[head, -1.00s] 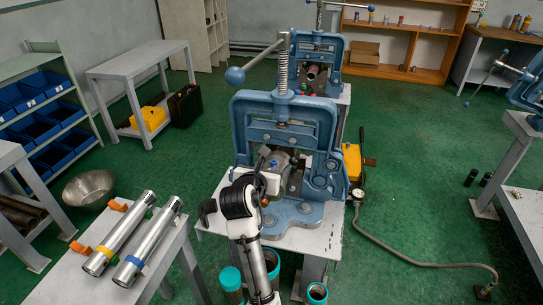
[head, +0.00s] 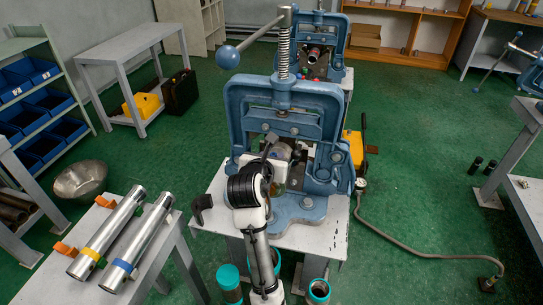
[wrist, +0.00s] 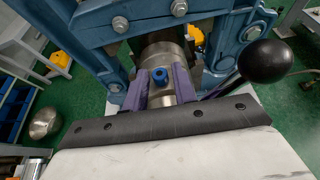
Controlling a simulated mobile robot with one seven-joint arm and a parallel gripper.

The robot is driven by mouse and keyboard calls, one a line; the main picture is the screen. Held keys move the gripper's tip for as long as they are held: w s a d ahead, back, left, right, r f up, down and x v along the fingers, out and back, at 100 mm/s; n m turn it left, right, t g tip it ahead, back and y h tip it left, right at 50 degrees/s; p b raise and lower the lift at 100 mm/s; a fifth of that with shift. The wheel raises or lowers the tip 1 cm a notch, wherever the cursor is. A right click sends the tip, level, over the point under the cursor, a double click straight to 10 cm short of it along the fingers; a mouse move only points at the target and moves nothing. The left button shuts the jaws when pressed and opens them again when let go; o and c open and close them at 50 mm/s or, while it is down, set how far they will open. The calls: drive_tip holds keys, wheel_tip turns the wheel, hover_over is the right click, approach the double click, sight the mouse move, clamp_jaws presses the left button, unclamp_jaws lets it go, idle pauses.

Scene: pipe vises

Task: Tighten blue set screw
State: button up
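The blue set screw (wrist: 160,74) is a short blue cylinder with a dark hole. It stands on a grey metal cylinder (wrist: 162,50) held in the blue pipe vise (head: 236,130). In the wrist view my gripper (wrist: 161,78) has its two purple fingers apart, one on each side of the screw. A gap shows between each finger and the screw, so the gripper is open and empty. The height of the fingertips against the screw is hard to tell. In the head view my arm hides most of the screw and the fingers.
The vise stands on a small white table (head: 318,238). Two steel pipes (head: 108,235) lie on a table at left. A hose (head: 410,255) runs over the green floor at right.

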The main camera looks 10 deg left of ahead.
clamp_jaws()
drive_tip(key=shift+a+r+h+p, duration=0.1)
drive_tip(key=shift+h+p, duration=0.2)
